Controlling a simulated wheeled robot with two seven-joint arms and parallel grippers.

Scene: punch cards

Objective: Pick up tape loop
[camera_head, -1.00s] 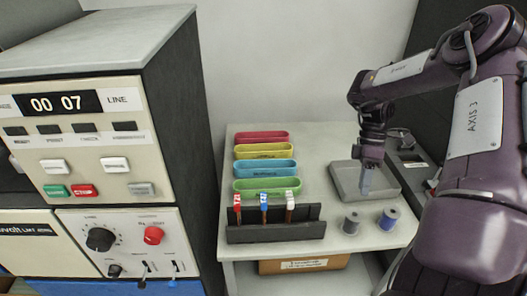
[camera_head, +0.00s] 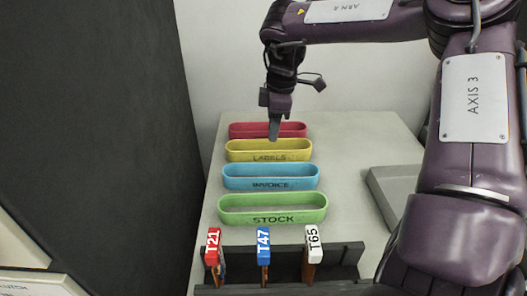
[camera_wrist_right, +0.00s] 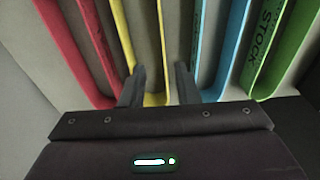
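Several long tape loops stand in a row on the table: red (camera_head: 267,130), yellow marked LABELS (camera_head: 268,156), blue marked INVOICE (camera_head: 270,184) and green marked STOCK (camera_head: 272,218). My right gripper (camera_head: 274,138) points down over the far part of the yellow loop. In the right wrist view, the fingers (camera_wrist_right: 160,82) are apart, and the end of the yellow loop (camera_wrist_right: 156,99) shows between them. The red loop (camera_wrist_right: 64,40) is to the left, the blue (camera_wrist_right: 209,60) and green (camera_wrist_right: 275,60) to the right. I cannot tell whether a finger touches the yellow loop. My left gripper is out of view.
A dark rack (camera_head: 340,256) with red T21 (camera_head: 212,245), blue T47 (camera_head: 263,245) and white T65 (camera_head: 313,245) stamps stands in front of the loops. A grey tray (camera_head: 392,190) is at right, partly hidden by my arm. A dark cabinet (camera_head: 110,120) is at left.

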